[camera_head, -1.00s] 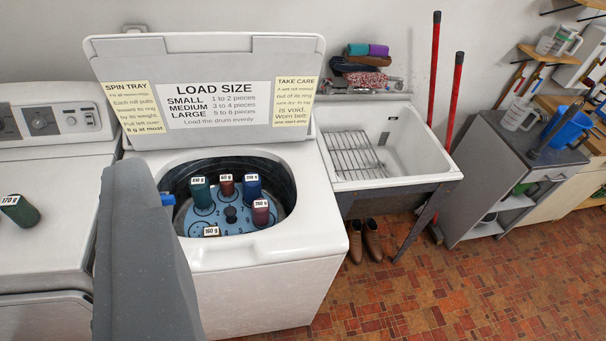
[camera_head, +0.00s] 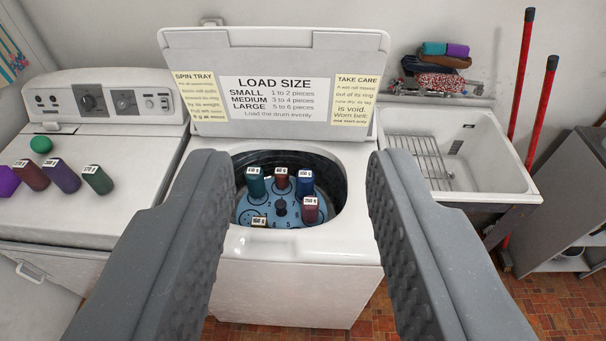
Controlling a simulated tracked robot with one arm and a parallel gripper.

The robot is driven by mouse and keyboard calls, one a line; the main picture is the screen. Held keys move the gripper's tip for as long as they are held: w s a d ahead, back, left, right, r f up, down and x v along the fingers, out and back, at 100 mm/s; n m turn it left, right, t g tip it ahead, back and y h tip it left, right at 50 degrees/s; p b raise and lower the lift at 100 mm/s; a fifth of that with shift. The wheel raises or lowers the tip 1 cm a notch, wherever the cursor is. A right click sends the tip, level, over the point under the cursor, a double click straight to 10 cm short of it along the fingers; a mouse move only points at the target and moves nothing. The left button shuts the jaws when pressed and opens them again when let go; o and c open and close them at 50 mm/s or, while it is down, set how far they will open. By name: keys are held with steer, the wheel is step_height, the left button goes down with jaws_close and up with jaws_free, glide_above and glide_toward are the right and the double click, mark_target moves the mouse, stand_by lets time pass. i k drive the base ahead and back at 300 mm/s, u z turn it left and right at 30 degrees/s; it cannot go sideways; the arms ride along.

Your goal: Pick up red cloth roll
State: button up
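A red cloth roll (camera_head: 281,184) with a white tag stands at the back of the blue spin tray (camera_head: 268,210) inside the open washer tub. A teal roll (camera_head: 256,186) stands left of it and a blue roll (camera_head: 305,186) right of it. A maroon roll (camera_head: 310,213) stands nearer the front right. Another roll at the tray's front left shows mostly its tag. A dark red roll (camera_head: 31,176) also lies on the neighbouring machine. My gripper (camera_head: 290,165) is open and empty, its two grey fingers wide apart on either side of the tub opening in the picture.
The raised lid (camera_head: 275,60) with printed notices stands behind the tub. A sink (camera_head: 460,150) with a rack is at right.

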mark_target(27, 169)
steer(key=u, duration=0.2)
steer(key=k, duration=0.4)
steer(key=u, duration=0.9)
steer(key=i, duration=1.4)
steer(key=u, duration=0.8)
steer(key=i, duration=1.3)
steer(key=z, duration=0.05)
